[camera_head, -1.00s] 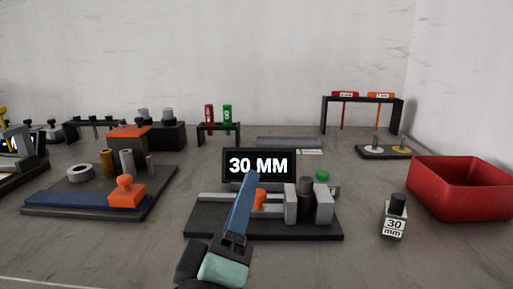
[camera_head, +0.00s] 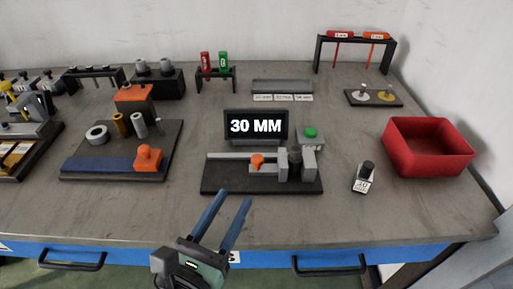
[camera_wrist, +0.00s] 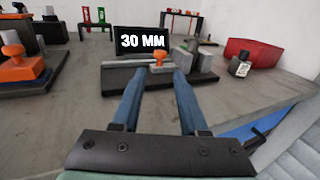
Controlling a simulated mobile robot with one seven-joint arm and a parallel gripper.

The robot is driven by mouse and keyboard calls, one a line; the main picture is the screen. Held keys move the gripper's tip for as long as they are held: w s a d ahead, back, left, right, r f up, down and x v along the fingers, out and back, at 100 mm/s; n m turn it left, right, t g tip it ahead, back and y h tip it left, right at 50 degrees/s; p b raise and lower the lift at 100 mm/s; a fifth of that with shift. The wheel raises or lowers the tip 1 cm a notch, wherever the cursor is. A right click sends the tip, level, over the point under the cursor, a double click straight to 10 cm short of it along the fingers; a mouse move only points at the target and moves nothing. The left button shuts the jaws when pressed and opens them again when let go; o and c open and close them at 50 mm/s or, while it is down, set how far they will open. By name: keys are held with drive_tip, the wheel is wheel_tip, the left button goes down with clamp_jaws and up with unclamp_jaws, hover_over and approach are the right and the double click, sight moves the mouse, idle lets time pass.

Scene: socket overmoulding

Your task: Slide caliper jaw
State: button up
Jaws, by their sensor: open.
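The caliper (camera_head: 225,183) is a dark base with a light rail on the table. An orange knob (camera_head: 257,161) marks its sliding jaw, and grey jaw blocks (camera_head: 309,164) with a dark cylinder (camera_head: 294,162) between them stand at its right end. A display (camera_head: 256,126) behind it reads 30 MM. My gripper (camera_head: 229,198) is open and empty, in front of the caliper and short of the knob in the head view. In the wrist view the orange knob (camera_wrist: 157,62) shows beyond and between the blue fingers (camera_wrist: 157,90).
A green button box (camera_head: 310,135) stands behind right of the caliper. A 30 mm block (camera_head: 364,178) and a red bin (camera_head: 428,148) are to the right. A fixture board (camera_head: 110,165) is at left.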

sight(255, 163)
drive_tip(key=b+x, duration=0.1)
drive_tip(key=x, duration=1.1)
drive_tip(key=shift+d, duration=0.1)
clamp_jaws()
idle(1.0)
